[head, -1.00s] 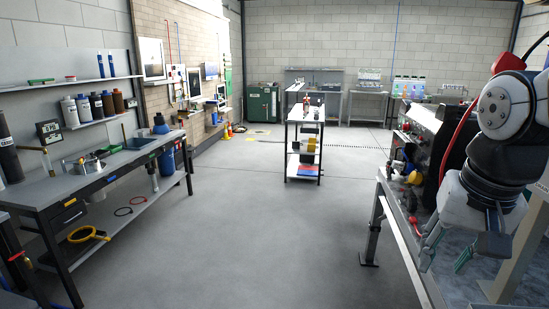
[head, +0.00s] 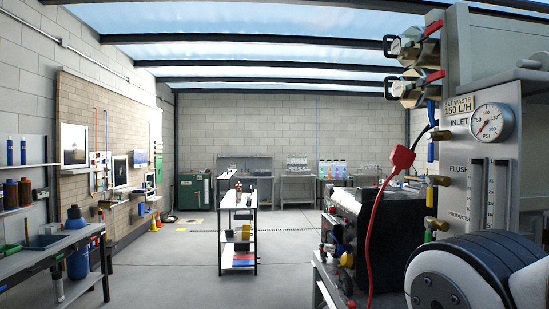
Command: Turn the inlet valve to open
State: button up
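A grey panel (head: 452,165) stands at the right of the head view, with the word INLET printed near its top. A brass fitting (head: 440,135) sticks out at its left edge, level with this word. Two metal valves, an upper one (head: 412,42) and a lower one (head: 415,88), have red handles and sit above the panel's left edge. I cannot tell which of these is the inlet valve, nor its setting. My gripper is out of view; only a part of my arm shows at the bottom right, in front of the panel's lower part.
A round pressure gauge (head: 489,122) and flow tubes sit on the panel. A black machine (head: 385,235) with a red cable (head: 376,215) stands left of it on a bench. A shelf cart (head: 238,217) stands mid-room. The floor (head: 165,265) at centre left is clear.

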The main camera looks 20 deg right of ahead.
aim_at(430, 136)
jog(key=z, duration=0.95)
